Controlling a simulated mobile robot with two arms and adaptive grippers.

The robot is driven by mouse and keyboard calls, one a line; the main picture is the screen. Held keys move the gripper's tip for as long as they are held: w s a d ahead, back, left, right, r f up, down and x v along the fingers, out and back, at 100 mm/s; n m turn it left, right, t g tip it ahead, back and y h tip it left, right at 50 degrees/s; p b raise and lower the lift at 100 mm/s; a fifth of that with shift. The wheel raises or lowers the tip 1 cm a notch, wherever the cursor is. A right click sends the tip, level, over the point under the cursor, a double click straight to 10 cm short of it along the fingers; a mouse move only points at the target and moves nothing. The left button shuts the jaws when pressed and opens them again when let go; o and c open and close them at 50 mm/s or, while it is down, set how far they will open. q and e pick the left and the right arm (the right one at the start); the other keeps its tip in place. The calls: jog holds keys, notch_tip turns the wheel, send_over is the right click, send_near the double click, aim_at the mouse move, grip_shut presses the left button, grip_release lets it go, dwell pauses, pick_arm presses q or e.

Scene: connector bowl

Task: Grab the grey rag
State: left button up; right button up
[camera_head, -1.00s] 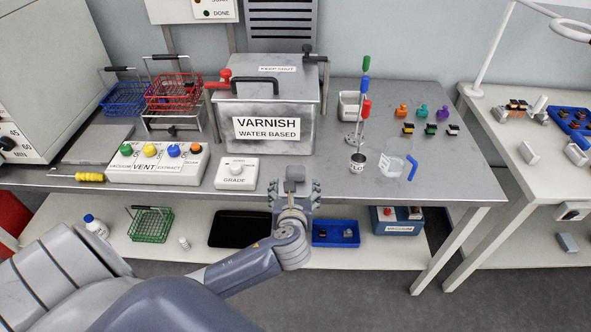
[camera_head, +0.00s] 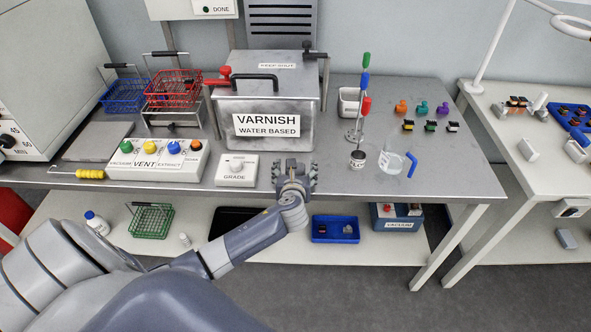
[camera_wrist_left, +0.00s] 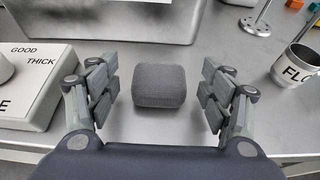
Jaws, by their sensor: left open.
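The grey rag (camera_wrist_left: 160,86) is a small, dark grey, rounded block with a woven texture, lying on the metal bench top. In the left wrist view it sits centred between the two open fingers of my left gripper (camera_wrist_left: 158,92), with a gap on each side. In the head view my left gripper (camera_head: 295,176) is over the bench's front edge, in front of the varnish box, and largely hides the rag. My right gripper is not in view.
The varnish box (camera_head: 266,100) stands just behind the rag. The grade box (camera_head: 237,170) is close on the left. A labelled metal cup (camera_head: 357,160) and a clear beaker (camera_head: 390,163) stand to the right. A lower shelf (camera_head: 275,251) runs underneath.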

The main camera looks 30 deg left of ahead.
pick_arm(q)
jog(key=c, duration=1.1)
jog(key=shift+o, duration=0.2)
